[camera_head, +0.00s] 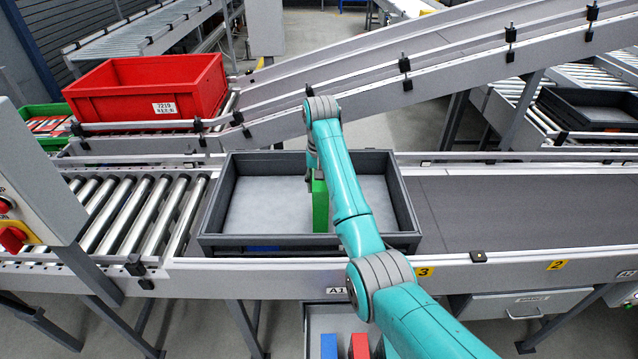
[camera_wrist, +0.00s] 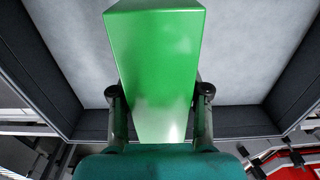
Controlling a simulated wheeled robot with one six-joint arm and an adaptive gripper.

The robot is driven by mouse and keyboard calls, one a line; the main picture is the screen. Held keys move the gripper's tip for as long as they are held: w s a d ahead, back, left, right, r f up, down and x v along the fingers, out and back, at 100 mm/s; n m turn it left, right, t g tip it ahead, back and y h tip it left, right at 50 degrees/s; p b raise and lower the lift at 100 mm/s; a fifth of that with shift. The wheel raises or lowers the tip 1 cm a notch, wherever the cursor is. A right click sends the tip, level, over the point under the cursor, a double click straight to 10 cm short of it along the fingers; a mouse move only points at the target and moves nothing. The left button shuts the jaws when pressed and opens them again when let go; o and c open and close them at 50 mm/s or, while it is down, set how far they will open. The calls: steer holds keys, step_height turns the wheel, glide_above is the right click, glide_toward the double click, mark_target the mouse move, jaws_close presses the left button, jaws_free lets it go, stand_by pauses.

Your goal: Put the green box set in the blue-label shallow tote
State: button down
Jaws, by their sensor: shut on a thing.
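The green box (camera_head: 320,205) is upright over the inside of a dark grey shallow tote (camera_head: 212,205). It also shows large in the wrist view (camera_wrist: 155,60), with a pale tote floor and dark walls around it. My gripper (camera_wrist: 158,105) is shut on the green box, one finger on each side. In the head view my arm hides the gripper's fingers and part of the box. A blue patch, likely the label (camera_head: 262,248), shows low on the tote's front wall. I cannot tell whether the box touches the tote floor. Nothing else shows inside the tote.
The tote sits on a conveyor, with rollers (camera_head: 130,205) to its left and a bare belt (camera_head: 500,205) to its right. A red crate (camera_head: 150,85) stands behind at left. A sloping conveyor runs behind. A lower bin holds a blue box (camera_head: 329,346) and a red box (camera_head: 360,346).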

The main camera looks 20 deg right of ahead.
steer(key=shift+f, duration=0.6)
steer(key=c, duration=0.6)
jaws_free()
steer(key=shift+o, duration=0.2)
